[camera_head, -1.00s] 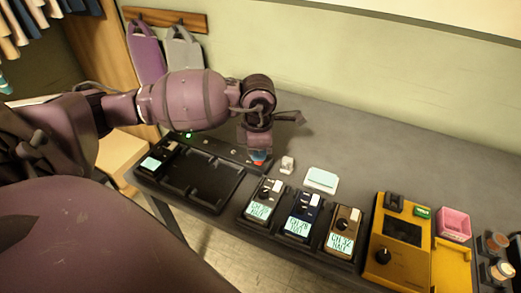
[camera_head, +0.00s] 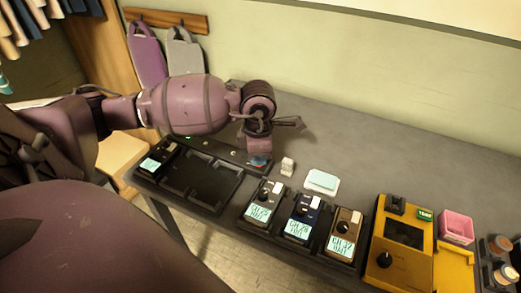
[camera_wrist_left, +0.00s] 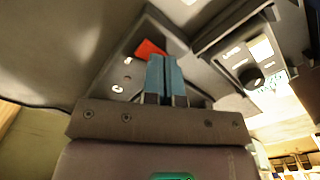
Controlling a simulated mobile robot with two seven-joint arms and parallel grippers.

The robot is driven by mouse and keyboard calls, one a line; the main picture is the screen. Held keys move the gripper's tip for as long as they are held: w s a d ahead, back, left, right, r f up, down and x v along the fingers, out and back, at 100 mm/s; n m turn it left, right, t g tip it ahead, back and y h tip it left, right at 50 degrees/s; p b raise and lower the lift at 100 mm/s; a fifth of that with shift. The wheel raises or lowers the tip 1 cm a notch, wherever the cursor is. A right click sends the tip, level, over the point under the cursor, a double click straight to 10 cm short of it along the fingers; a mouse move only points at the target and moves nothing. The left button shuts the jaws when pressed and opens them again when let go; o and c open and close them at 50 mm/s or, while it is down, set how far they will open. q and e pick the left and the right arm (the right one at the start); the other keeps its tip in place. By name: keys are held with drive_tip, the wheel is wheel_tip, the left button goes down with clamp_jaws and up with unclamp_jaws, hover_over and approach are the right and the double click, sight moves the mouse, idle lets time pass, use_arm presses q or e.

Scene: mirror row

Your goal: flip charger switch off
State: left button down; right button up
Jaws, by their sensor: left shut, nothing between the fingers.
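The charger (camera_head: 208,207) is a black tray with several bays at the table's left, with a raised back strip. One bay at its left end holds a dark handset with a lit screen (camera_head: 152,164); the middle bays are empty. The red switch (camera_wrist_left: 151,48) shows in the wrist view at the end of my left fingers; in the head view my gripper hides it. My left gripper (camera_head: 258,161) is shut and empty, its blue fingertips over the right end of the back strip. Whether they touch the switch, I cannot tell. My right gripper is not in view.
Several handsets (camera_head: 302,218) with lit screens stand in a dark holder right of the charger. A small white block (camera_head: 287,166) and a pale pad (camera_head: 322,181) lie behind them. A yellow device (camera_head: 397,242) and pink box (camera_head: 456,225) stand farther right. The table's back is clear.

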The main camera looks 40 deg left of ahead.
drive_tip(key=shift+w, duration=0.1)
use_arm(q)
drive_tip(key=shift+r, duration=0.15)
drive_tip(key=shift+r+p, duration=0.55)
drive_tip(key=shift+r, duration=0.55)
drive_tip(key=shift+r+p, duration=0.6)
drive_tip(key=shift+r, duration=0.75)
drive_tip(key=shift+r+p, duration=0.35)
drive_tip(key=shift+r, duration=0.6)
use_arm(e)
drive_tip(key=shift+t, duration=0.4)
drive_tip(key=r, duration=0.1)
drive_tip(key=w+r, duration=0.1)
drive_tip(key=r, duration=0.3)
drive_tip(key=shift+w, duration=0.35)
use_arm(q)
drive_tip(key=shift+f, duration=0.1)
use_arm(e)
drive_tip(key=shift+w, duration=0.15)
use_arm(q)
drive_tip(key=shift+s, duration=0.1)
